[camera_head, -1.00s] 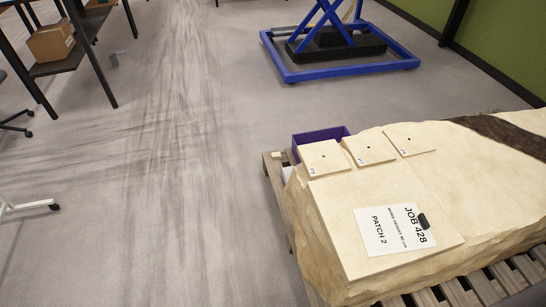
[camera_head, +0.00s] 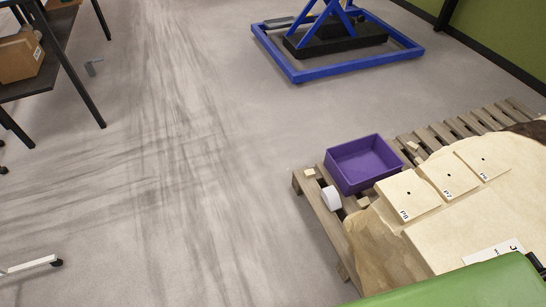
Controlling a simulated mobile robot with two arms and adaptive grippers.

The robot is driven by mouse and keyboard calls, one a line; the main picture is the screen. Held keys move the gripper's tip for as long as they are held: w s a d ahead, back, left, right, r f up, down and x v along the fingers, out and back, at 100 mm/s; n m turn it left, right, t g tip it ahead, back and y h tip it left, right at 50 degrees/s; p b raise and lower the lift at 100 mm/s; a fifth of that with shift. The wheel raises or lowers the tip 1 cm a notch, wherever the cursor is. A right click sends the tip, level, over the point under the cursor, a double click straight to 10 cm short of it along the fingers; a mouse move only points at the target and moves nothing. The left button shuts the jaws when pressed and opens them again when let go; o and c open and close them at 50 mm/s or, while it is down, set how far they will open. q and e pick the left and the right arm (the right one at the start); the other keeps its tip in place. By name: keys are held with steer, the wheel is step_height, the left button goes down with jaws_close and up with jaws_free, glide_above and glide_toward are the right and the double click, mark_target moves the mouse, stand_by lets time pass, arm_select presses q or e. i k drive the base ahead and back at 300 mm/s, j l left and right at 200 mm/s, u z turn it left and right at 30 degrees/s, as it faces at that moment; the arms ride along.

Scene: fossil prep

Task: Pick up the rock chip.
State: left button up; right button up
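Small pale pieces that look like rock chips lie on the wooden pallet (camera_head: 318,207). I cannot tell for sure which is the task's rock chip. The large pale rock slab (camera_head: 445,232) rests on the pallet and carries three square tiles (camera_head: 408,196). Neither of my grippers is in view.
A white roll (camera_head: 331,198) lies on the pallet beside the purple bin. A green surface (camera_head: 450,288) covers the lower right corner and part of the paper sign (camera_head: 492,252). A blue lift frame (camera_head: 335,70) stands behind. The floor (camera_head: 190,190) left of the pallet is clear.

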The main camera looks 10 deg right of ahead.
mark_target(309, 173)
steer(key=i+j, duration=0.15)
steer(key=i, duration=0.45)
steer(key=i+j, duration=0.15)
steer(key=i, duration=0.4)
steer(key=i+j, duration=0.2)
steer(key=i, duration=0.4)
